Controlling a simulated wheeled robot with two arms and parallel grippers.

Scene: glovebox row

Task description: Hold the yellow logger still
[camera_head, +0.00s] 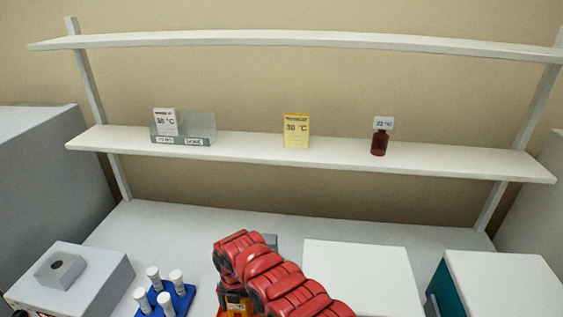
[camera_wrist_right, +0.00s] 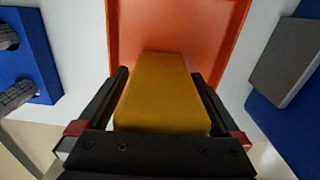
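In the right wrist view a plain yellow block (camera_wrist_right: 162,95), which looks like the yellow logger, sits between the two black fingers of my right gripper (camera_wrist_right: 162,85). The fingers lie along both its sides and look shut on it. The block is over or in an orange tray (camera_wrist_right: 222,25); whether it touches the floor there cannot be told. In the head view my right gripper (camera_head: 236,299) is mostly hidden under my red arm, at the orange tray. A yellow card (camera_head: 297,131) with a temperature on it stands on the middle shelf. My left gripper is not in view.
A blue rack (camera_head: 184,299) with several white-capped tubes stands left of my arm. A white box (camera_head: 355,270) is to the right. The shelf (camera_head: 250,147) also bears a grey holder (camera_head: 196,138) with a white card and a brown bottle (camera_head: 379,143).

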